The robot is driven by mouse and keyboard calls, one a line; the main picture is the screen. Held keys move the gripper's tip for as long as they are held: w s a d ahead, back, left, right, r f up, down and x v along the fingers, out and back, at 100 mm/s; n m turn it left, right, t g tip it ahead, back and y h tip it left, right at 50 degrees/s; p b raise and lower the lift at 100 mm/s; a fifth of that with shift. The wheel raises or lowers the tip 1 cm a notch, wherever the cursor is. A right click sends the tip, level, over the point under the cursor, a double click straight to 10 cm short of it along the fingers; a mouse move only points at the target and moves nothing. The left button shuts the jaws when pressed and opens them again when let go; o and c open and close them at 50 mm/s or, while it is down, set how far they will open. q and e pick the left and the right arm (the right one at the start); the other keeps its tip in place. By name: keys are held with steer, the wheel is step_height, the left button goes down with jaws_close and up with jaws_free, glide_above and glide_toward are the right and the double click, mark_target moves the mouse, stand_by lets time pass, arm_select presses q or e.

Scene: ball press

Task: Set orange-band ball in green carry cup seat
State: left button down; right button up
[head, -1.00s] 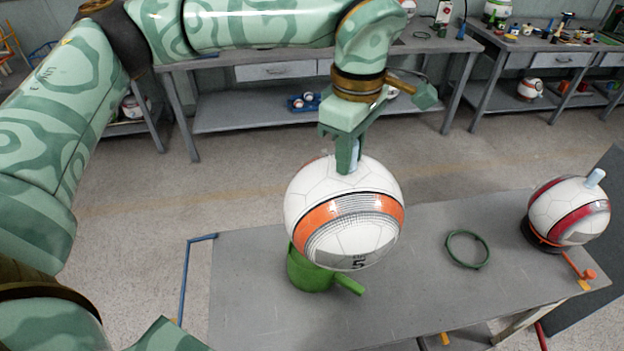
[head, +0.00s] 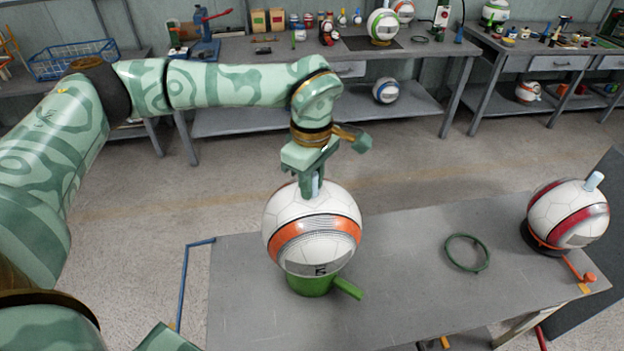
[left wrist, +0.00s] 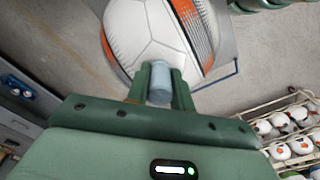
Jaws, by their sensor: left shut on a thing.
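The orange-band ball (head: 312,229) is white with an orange stripe and a grey patch. It is over the green carry cup (head: 312,285), whose handle points right, and hides the cup's top; I cannot tell whether it rests in the seat. My left gripper (head: 311,188) is above the ball, shut on the pale grip peg on its top. The left wrist view shows the peg (left wrist: 160,82) between the two fingers, with the ball (left wrist: 155,38) beyond. My right gripper is not in view.
The grey table (head: 410,290) carries a green ring (head: 467,252) and, at right, a red-band ball (head: 568,212) on a dark stand. A blue rail (head: 184,280) stands at its left edge. Benches with balls and tools line the back.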

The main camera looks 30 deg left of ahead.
arm_select(q)
steer(key=shift+f, duration=0.35)
steer(key=c, duration=1.2)
jaws_free()
steer(key=shift+c, duration=0.2)
step_height(320, 180, up, 13)
steer(key=shift+p, duration=0.45)
